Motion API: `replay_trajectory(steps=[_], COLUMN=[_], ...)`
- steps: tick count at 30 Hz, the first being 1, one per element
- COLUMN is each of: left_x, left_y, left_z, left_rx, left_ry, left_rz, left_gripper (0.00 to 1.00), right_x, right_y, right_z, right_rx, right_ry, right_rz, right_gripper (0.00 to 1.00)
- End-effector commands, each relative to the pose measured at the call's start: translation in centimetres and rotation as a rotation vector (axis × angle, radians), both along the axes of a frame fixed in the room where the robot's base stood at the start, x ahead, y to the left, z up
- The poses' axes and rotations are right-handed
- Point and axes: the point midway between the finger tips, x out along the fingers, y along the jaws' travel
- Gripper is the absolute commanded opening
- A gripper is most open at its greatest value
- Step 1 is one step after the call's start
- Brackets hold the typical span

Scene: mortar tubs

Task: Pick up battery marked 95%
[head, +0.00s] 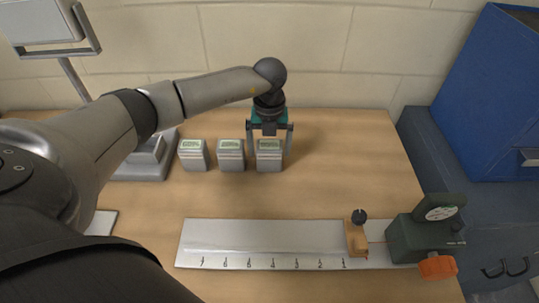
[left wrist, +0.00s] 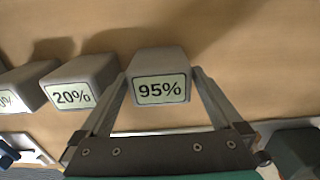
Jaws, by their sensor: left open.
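Three grey batteries with green display labels stand in a row on the wooden table. The battery marked 95% (left wrist: 160,88) is the rightmost one, and it also shows in the head view (head: 269,161). My left gripper (head: 270,150) is over it with open fingers, one on each side. In the left wrist view the fingertips (left wrist: 160,76) flank the 95% battery, and I cannot tell whether they touch it. The battery marked 20% (left wrist: 75,87) stands just left of it. The leftmost battery (head: 194,155) is partly cut off in the wrist view. My right gripper is not in view.
A white ruled rail (head: 265,235) with a brown slider (head: 356,238) and a dark green gauge device (head: 425,236) lies along the front. A grey stand (head: 148,160) is left of the batteries. A blue cabinet (head: 490,95) is at right. Table right of the batteries is clear.

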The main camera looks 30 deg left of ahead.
Motion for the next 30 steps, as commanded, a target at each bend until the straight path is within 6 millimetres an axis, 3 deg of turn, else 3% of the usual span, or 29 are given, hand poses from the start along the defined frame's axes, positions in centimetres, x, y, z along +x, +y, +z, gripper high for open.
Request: replay_trajectory(steps=[5,30], left_x=[0.01,0.06], left_y=[0.00,0.00], left_z=[-0.01,0.09], left_rx=[0.000,0.000], left_ry=[0.000,-0.001], left_rz=[0.000,0.001], left_gripper=[1.00,0.07], right_x=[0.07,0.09], right_y=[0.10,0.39], right_z=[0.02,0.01], right_rx=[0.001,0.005], right_ry=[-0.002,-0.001], right_rz=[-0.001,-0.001], right_gripper=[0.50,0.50])
